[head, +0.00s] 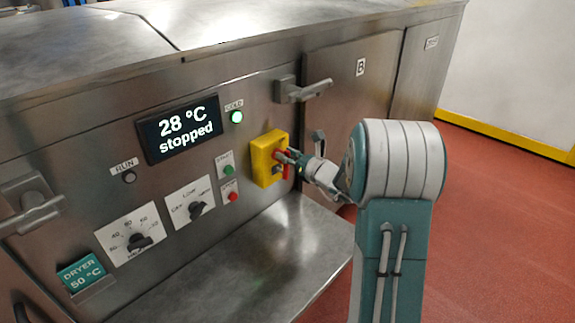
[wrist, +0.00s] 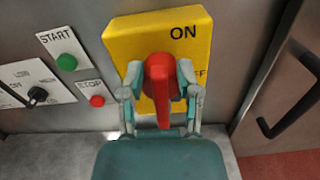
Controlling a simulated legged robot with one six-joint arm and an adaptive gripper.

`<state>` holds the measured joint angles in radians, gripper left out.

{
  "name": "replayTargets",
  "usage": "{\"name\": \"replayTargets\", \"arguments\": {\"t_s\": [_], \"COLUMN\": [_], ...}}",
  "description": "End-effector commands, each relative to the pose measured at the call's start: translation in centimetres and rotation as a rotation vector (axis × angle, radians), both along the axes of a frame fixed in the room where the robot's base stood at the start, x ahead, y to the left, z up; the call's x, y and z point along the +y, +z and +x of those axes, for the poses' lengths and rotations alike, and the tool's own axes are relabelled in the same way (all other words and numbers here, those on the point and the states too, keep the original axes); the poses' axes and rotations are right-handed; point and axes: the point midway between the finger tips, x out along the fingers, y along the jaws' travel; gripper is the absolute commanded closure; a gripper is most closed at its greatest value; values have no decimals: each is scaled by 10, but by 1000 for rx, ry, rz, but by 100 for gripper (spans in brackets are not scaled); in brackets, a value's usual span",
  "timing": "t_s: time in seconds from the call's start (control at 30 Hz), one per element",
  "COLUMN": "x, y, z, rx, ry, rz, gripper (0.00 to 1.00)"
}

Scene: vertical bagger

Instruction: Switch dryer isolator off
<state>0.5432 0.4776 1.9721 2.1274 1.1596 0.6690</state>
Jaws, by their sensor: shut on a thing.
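The dryer isolator is a yellow box (head: 269,152) with a red handle, on the steel front panel. In the wrist view the yellow plate (wrist: 150,30) reads ON at the top and has a partly hidden label ending in FF at the right. The red handle (wrist: 160,80) stands upright in this view, its lower end towards me. My gripper (wrist: 161,105) has a finger on each side of the handle and is shut on it. In the head view my gripper (head: 292,160) reaches the box from the right and partly covers the handle.
A display (head: 180,130) reads 28 °C stopped. A green lamp (head: 236,117) is lit. Green start (head: 228,170) and red stop (head: 233,197) buttons sit left of the isolator. A steel shelf (head: 270,260) juts out below. A door handle (head: 300,90) is above the isolator.

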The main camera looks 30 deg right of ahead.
Motion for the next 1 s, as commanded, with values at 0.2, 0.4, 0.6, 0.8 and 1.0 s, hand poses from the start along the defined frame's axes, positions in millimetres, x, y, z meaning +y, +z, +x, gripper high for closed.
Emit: {"name": "replayTargets", "arguments": {"t_s": [0.2,0.4,0.6,0.8,1.0], "x": [-2,-5,-6,-8,-10], "y": [-2,-3,-4,-6,-9], "z": [1,2,2,3,3], "rx": [49,104,138,195,238], "ry": [-1,-1,-1,-2,-3], "rz": [125,275,364,517,634], "gripper": [99,99,99,99,99]}}
